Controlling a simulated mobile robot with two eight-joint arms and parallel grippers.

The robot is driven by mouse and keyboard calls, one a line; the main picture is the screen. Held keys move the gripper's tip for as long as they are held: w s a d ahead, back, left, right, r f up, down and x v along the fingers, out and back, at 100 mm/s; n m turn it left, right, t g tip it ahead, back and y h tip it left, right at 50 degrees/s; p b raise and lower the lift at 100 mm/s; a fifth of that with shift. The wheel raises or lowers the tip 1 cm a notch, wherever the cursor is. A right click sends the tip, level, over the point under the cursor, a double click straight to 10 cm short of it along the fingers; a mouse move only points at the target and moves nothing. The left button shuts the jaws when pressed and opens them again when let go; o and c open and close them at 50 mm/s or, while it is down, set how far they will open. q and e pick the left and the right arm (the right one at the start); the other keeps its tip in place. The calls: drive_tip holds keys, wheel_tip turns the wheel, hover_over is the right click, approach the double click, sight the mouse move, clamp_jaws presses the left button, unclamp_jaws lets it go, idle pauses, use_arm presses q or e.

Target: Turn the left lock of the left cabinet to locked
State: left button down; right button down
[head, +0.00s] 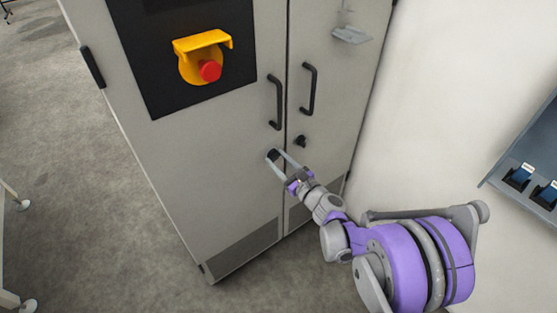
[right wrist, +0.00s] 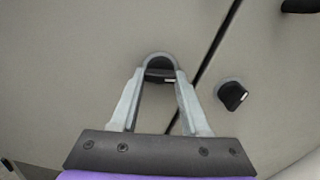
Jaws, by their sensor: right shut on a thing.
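The grey cabinet (head: 230,160) has two doors with a narrow seam between them. Its left lock (head: 272,153) is a small black knob on the left door, below the handle. My right gripper (head: 277,157) reaches the left door and is shut on this knob. In the right wrist view, the two fingers stand on either side of the left lock (right wrist: 159,76), with its dark bar lying roughly level. The fingers hide part of it. The right lock (head: 301,141) is a black knob on the other door and also shows in the right wrist view (right wrist: 232,95). My left gripper is out of view.
Two black handles, left (head: 275,102) and right (head: 309,90), stand out above the locks. A red stop button (head: 210,71) under a yellow guard sits on a black panel. A pale wall stands right of the cabinet, with a shelf (head: 530,165) at far right. Open floor lies left.

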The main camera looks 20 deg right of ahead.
drive_tip(key=n+p, duration=0.1)
drive_tip(key=n, duration=0.5)
drive_tip(key=n+p, duration=0.1)
drive_tip(key=n, duration=0.4)
drive_tip(key=shift+d+r+n, duration=0.15)
drive_tip(key=shift+r+n, duration=0.05)
drive_tip(key=shift+n, duration=0.2)
drive_tip(key=shift+n+p, duration=0.55)
drive_tip(key=shift+n, duration=1.15)
drive_tip(key=shift+c, duration=1.9)
unclamp_jaws()
